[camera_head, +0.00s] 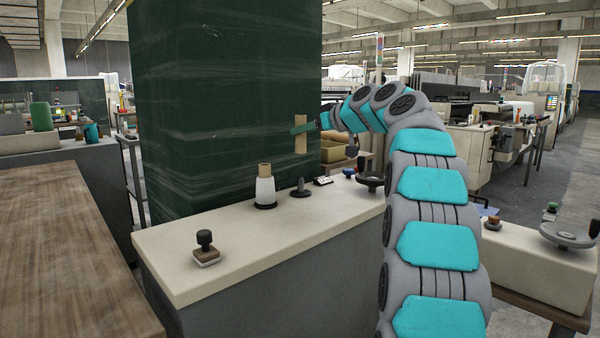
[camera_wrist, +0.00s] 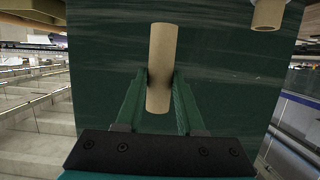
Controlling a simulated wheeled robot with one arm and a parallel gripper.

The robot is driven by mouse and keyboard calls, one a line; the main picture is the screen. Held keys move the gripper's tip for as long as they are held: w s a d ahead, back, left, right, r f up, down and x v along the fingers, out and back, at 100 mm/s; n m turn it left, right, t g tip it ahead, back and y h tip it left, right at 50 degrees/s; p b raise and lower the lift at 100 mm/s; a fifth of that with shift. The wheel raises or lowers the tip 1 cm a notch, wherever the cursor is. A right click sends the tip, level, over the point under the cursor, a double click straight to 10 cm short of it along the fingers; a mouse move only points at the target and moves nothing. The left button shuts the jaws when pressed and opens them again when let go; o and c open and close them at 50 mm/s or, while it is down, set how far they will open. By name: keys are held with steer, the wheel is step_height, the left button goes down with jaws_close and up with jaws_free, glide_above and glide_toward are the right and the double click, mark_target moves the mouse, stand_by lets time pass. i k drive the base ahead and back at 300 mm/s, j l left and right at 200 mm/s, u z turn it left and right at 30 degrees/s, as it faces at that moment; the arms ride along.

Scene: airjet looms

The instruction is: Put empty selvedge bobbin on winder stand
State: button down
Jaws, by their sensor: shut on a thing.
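My gripper (camera_head: 301,128) is shut on a tan tube, the empty bobbin (camera_head: 301,139), and holds it upright in the air above the pale-topped bench (camera_head: 225,247). In the wrist view the bobbin (camera_wrist: 160,45) is between the two green fingers (camera_wrist: 158,92). Below it in the head view, a dark empty spindle on a round base (camera_head: 300,189) stands on the bench; it looks like the winder stand. The bobbin is apart from it. To its left stands a white wound bobbin with a tan tube top (camera_head: 265,190) on a dark base.
A dark-knobbed block (camera_head: 206,249) sits at the bench's front left. A handwheel (camera_head: 371,180) and a small dark-and-white item (camera_head: 323,181) are right of the spindle. A dark green pillar (camera_head: 225,95) rises behind the bench. A wooden table (camera_head: 65,245) is at left.

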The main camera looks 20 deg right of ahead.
mark_target(179, 234)
steer(key=k+l, duration=0.25)
steer(key=k, duration=0.2)
steer(key=k+l, duration=0.25)
steer(key=k, duration=0.25)
